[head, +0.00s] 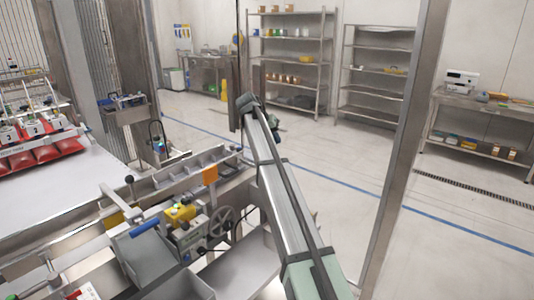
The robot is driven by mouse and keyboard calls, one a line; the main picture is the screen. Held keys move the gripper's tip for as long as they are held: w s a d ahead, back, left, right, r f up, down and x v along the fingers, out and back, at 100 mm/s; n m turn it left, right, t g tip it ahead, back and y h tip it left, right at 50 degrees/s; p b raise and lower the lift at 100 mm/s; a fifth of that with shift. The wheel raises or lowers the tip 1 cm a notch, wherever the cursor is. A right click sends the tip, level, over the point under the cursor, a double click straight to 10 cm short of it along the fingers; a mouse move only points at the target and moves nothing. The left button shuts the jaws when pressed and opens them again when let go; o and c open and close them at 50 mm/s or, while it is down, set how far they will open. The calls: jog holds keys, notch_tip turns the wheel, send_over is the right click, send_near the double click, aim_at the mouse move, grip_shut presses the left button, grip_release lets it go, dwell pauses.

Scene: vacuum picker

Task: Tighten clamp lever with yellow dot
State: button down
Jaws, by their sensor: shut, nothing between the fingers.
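My arm (280,195) reaches up from the bottom right to a dark joint near the centre. My gripper cannot be made out. A metal machine (150,255) stands at the lower left of my arm. A lever with a dark ball knob (129,180) stands up at its back left, and a flat metal bar (120,203) slants beside it. A yellow part (180,214) sits near the machine's middle, left of a spoked handwheel (220,222). No yellow dot on a clamp lever can be made out at this size.
A row of grey bins (207,160) with an orange tag runs behind the machine. Red packs (45,153) lie under a suction picker at the left. A metal post (405,140) stands right of my arm. Shelves (290,60) line the back wall. The floor between is clear.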

jog(key=a, duration=1.2)
jog(key=shift+w+a+f, duration=0.2)
jog(key=shift+a, duration=0.1)
jog(key=x, duration=0.9)
jog(key=shift+d, duration=0.3)
jog(key=d, duration=0.4)
jog(key=shift+s+d+r, duration=0.1)
jog(key=shift+s, duration=0.2)
